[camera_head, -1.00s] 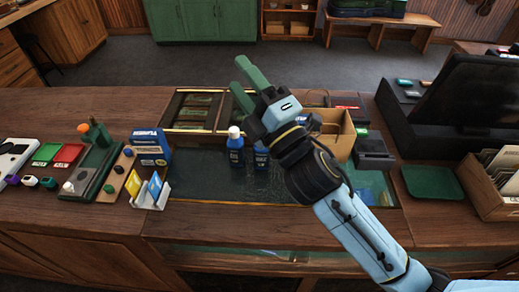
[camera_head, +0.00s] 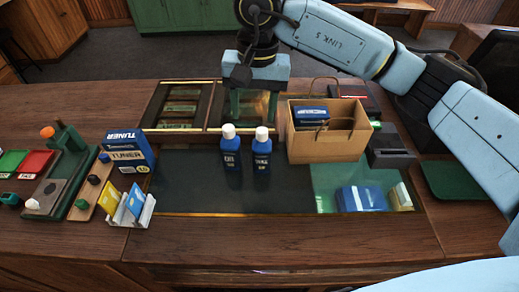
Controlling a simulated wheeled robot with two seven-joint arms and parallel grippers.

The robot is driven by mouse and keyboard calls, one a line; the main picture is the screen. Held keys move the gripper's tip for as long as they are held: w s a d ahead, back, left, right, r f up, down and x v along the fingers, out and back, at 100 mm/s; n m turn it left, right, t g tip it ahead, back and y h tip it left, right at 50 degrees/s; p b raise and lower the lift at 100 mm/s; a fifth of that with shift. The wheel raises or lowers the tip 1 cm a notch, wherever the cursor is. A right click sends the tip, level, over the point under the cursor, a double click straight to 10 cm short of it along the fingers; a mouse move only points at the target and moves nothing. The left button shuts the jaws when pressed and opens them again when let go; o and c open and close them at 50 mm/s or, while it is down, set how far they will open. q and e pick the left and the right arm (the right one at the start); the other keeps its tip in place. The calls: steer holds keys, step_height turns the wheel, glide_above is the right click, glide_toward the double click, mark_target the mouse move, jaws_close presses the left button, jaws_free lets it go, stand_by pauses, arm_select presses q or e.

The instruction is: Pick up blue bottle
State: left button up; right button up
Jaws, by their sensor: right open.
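Two blue bottles with white caps stand upright side by side on the dark glass of the counter in the head view. The left blue bottle (camera_head: 230,152) and the right blue bottle (camera_head: 262,154) both show fully. My right gripper (camera_head: 254,107) points down above and behind the bottles, over the framed part of the counter. Its two green fingers are apart, with nothing seen between them. It touches neither bottle as far as I can see. My left gripper is not in view.
A blue tuner box (camera_head: 129,152) and a card holder (camera_head: 128,211) stand to the left. The glass in front of the bottles is clear.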

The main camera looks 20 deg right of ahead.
mark_target(261, 131)
steer(key=shift+w+d+f+h, duration=0.15)
steer(key=shift+d+h, duration=0.05)
steer(key=shift+d, duration=0.25)
steer(key=shift+w+d+f+h, duration=0.15)
steer(key=shift+d+h, duration=0.05)
steer(key=shift+d, duration=0.2)
step_height(261, 131, down, 6)
steer(key=shift+p, duration=0.4)
steer(key=shift+d+f+p, duration=0.15)
steer(key=shift+f+p, duration=0.55)
steer(key=shift+f, duration=2.4)
steer(key=c, duration=0.8)
